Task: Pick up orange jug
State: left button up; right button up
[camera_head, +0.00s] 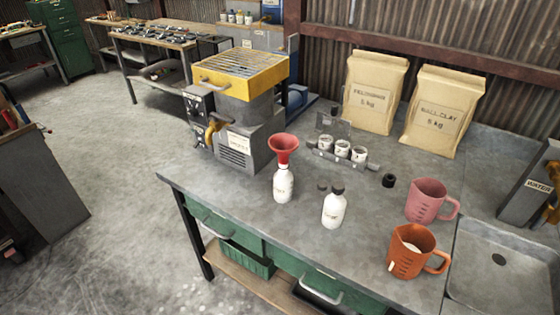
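The orange jug (410,251) stands upright near the front right of the grey workbench (364,233), close to the sink. Its handle points right. Something pale shows inside it and a small white mark is on its left side. A pink jug (427,201) stands just behind it, also with its handle to the right. Neither of my grippers is in the head view.
A white bottle with a red funnel (284,150) and a dark-capped white bottle (334,207) stand left of the jugs. A rack of small jars (342,152), two paper bags (374,92) and a yellow-topped machine (240,75) are behind. The sink (497,268) lies right.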

aim_at(412, 244)
jog(key=z, duration=1.2)
jog(key=k+l, duration=0.05)
